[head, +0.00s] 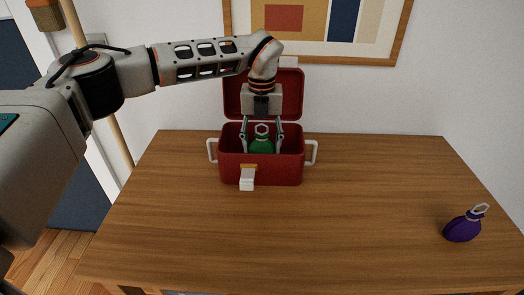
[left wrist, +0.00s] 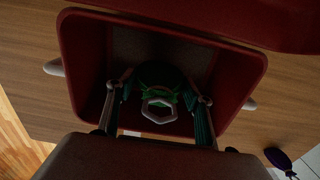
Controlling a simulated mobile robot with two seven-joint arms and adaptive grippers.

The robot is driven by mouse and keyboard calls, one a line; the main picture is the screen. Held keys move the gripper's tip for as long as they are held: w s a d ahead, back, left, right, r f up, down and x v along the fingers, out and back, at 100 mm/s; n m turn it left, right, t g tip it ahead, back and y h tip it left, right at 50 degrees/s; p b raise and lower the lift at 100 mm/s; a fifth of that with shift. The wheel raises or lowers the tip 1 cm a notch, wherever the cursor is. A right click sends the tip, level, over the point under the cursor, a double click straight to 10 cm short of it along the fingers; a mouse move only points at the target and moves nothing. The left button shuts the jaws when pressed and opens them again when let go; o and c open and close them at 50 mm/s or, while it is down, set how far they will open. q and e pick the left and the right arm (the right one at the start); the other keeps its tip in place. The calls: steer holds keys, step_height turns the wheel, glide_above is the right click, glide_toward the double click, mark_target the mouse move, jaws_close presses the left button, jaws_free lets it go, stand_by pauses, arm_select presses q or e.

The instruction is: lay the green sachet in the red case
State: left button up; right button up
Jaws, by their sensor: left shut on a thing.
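The red case (head: 261,170) stands on the desk with its lid (head: 290,102) raised at the back. The green sachet (head: 262,147), with a pale hexagonal ring on top, is inside the case opening. In the left wrist view the sachet (left wrist: 160,96) is dark, between the walls of the case (left wrist: 86,62). My left gripper (head: 262,150) reaches down into the case from above and is shut on the sachet, a finger on each side. The front wall hides the sachet's lower part; I cannot tell whether it touches the floor. My right gripper is not in view.
A purple sachet (head: 462,228) with a pale ring lies at the desk's right front. The wooden desk (head: 350,235) is otherwise clear around the case. A wall with a framed picture (head: 320,28) is behind.

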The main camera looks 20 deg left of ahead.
arm_select(q)
step_height(320, 180, down, 2)
steer(key=shift+f, duration=0.25)
steer(key=shift+r, duration=0.1)
steer(key=o, duration=1.1)
